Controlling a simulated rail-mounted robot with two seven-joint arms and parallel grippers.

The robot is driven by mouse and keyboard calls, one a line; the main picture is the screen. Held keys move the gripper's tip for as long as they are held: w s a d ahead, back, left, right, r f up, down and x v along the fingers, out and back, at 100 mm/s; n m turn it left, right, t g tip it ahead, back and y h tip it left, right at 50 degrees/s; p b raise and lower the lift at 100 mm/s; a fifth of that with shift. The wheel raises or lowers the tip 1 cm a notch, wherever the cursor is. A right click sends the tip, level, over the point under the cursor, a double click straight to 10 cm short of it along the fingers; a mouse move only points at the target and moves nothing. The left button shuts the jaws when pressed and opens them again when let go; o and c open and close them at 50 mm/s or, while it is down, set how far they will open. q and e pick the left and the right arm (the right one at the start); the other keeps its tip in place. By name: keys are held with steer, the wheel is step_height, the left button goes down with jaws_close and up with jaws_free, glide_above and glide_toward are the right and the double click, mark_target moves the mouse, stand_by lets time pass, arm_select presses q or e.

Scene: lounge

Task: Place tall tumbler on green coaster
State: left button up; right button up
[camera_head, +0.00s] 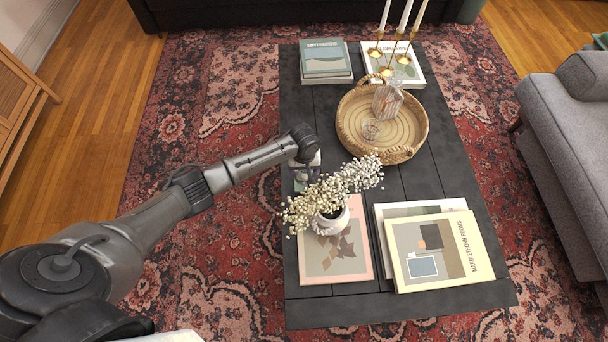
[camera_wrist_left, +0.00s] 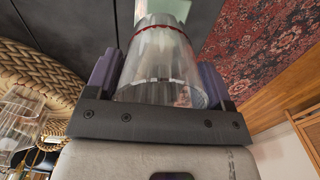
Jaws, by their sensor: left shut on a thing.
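My left gripper (camera_head: 308,166) is over the left edge of the dark coffee table. In the left wrist view, its two fingers (camera_wrist_left: 160,82) are shut on a clear tall tumbler (camera_wrist_left: 162,62) with a red band. In the head view the tumbler is mostly hidden by the gripper and cannot be made out well. A small greenish patch (camera_head: 299,186), which looks like the green coaster, shows just below the gripper. A pale green area (camera_wrist_left: 204,18) also shows behind the tumbler in the left wrist view. I cannot tell whether the tumbler touches it. My right gripper is not in view.
A white vase (camera_head: 330,221) of small white flowers stands close by on a pink book (camera_head: 318,268). A woven tray (camera_head: 345,125) holds a decanter (camera_head: 387,102) and a short glass (camera_head: 371,131). Books and candlesticks fill the far end. Bare table (camera_head: 310,105) lies left of the tray.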

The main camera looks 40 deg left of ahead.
arm_select(q)
step_height(320, 180, down, 4)
steer(key=shift+f+b, duration=0.1)
steer(key=shift+b, duration=0.85)
steer(key=o, duration=1.1)
steer(key=shift+c, duration=0.2)
step_height(320, 180, up, 12)
steer(key=p, duration=0.6)
